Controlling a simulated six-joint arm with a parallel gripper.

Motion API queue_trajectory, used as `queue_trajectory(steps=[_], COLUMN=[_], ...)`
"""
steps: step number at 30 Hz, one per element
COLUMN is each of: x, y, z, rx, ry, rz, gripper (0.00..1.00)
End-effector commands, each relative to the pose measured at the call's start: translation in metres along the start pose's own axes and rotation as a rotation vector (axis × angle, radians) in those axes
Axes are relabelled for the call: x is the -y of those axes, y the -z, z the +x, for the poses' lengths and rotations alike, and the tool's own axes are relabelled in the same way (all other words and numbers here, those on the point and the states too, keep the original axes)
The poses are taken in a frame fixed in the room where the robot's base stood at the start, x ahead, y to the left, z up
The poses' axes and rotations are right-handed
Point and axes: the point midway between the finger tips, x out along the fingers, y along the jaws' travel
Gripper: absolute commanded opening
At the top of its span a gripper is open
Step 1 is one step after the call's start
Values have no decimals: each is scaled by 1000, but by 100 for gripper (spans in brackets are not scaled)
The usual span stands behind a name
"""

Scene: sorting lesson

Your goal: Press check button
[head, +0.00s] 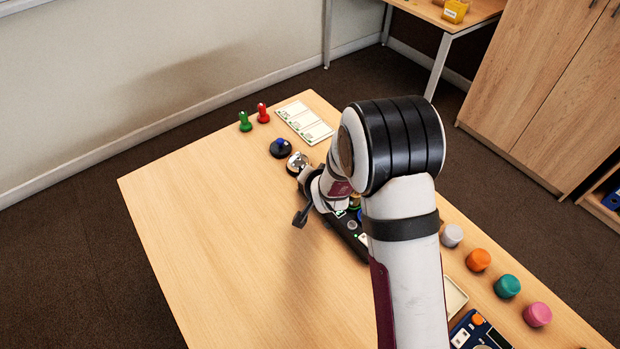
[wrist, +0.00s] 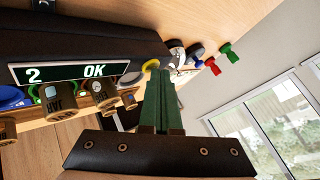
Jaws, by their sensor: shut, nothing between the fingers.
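My gripper (wrist: 160,75) shows in the wrist view with its green fingers shut and nothing between them. Its tips appear close to a yellow ring (wrist: 151,64) beside a black console (wrist: 90,40). The console's display (wrist: 70,72) reads "2" and "OK". The console also shows in the head view (head: 350,236), partly behind my arm. A round black base with a blue knob (head: 281,148) stands near the table's far edge. No label shows which thing is the check button, and I cannot tell whether the fingers touch anything. In the head view my arm hides the fingertips.
A green stamp-like piece (head: 245,122) and a red one (head: 263,113) stand by a white card sheet (head: 304,122). Grey, orange (head: 478,260), teal and pink lids line the right side. The table's left half (head: 200,220) is clear.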

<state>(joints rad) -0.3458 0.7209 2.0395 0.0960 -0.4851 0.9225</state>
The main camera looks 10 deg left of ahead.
Motion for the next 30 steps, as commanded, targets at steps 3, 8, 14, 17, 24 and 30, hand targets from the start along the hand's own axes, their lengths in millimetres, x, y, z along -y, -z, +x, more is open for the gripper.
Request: queue_trajectory(steps=[3, 8, 14, 17, 24, 30], x=[0, 0, 5, 8, 9, 15], y=[0, 0, 5, 8, 9, 15], z=[0, 0, -7, -11, -12, -19], rx=[1, 1, 0, -1, 0, -2], ry=[-1, 0, 0, 1, -1, 2], rz=[0, 0, 1, 1, 0, -1], gripper=[0, 0, 0, 0, 0, 0])
